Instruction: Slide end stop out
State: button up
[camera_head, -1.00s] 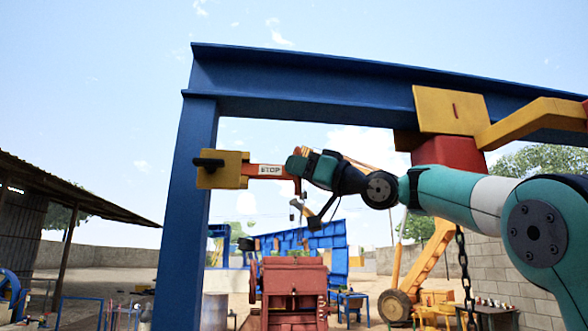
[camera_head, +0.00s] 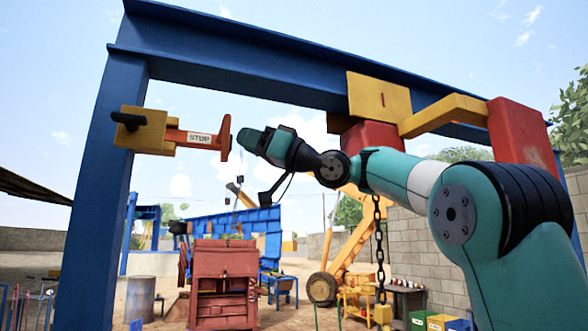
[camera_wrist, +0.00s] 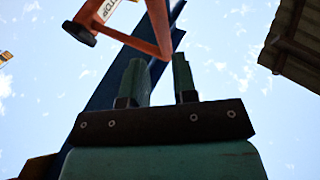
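The end stop (camera_head: 199,138) is an orange-red bar with a white STOP label and an upright plate at its right end. It sits in a yellow housing (camera_head: 150,131) with a black handle (camera_head: 128,121) on the blue post. My gripper (camera_head: 245,138) is just right of the end plate, with a small gap between them. In the wrist view, my gripper (camera_wrist: 159,65) has its two fingers apart and nothing between them. The orange end stop (camera_wrist: 147,42) shows beyond the fingertips there. How far the bar reaches inside the housing is hidden.
A blue beam (camera_head: 250,61) runs overhead. A yellow block (camera_head: 379,97) and a red block (camera_head: 372,137) hang from it above my arm, with a chain (camera_head: 378,235) below. A red machine (camera_head: 224,280) stands lower down. Open air surrounds my gripper on its left and below.

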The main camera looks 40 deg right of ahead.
jog(key=b+v, duration=0.5)
jog(key=v, duration=0.7)
jog(key=shift+s, duration=0.2)
jog(key=w+a+f+m+g+h+b, duration=0.1)
jog(key=w+a+f+m+h, duration=0.15)
jog(key=a+f, duration=0.45)
jog(key=w+a+f+m+g+h+b, duration=0.1)
jog(key=w+a+f+m+g+h, duration=0.2)
jog(key=f, duration=0.8)
jog(key=s+a+f+n+g+h+b, duration=0.1)
jog(key=s+a+f+g, duration=0.2)
jog(key=f, duration=0.6)
jog(key=s+a+f+n+g, duration=0.1)
jog(key=s+a+f+g, duration=0.1)
jog(key=a+f, duration=0.45)
jog(key=s+f+n+g+h+b, duration=0.1)
jog(key=s+f+g+h, duration=0.3)
jog(key=s+f, duration=1.6)
notch_tip(320, 180, down, 2)
jog(key=n+g, duration=0.1)
jog(key=g, duration=0.2)
jog(key=shift+d+g+h, duration=0.25)
jog(key=shift+g+h, duration=0.05)
jog(key=shift+h, duration=0.05)
